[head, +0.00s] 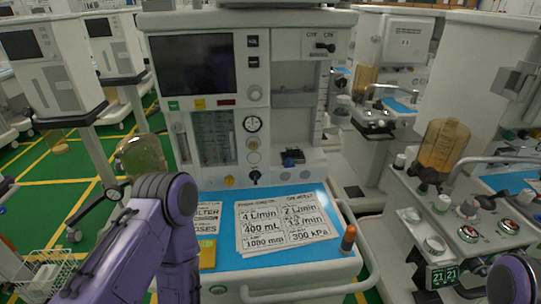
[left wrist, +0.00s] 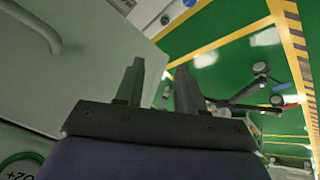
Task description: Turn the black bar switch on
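A black bar-shaped switch (head: 325,47) sits on the white panel at the upper right of the anaesthesia cart (head: 290,140), below small printed labels. It lies roughly level in the head view; which setting it is in I cannot tell. A smaller black knob (head: 254,177) sits lower on the front. My left gripper (left wrist: 160,85) is open and empty in the left wrist view, with its fingers beside a pale cart surface and above green floor. It is not visible in the head view, and the switch is not in the left wrist view. My right gripper is not in view.
A blue work surface (head: 225,256) with printed cards (head: 288,224) lies below the cart's front. An orange-tipped post (head: 348,238) and a rail edge its right side. Another cart with an amber canister (head: 443,145) stands to the right. A wire basket (head: 45,275) is at lower left.

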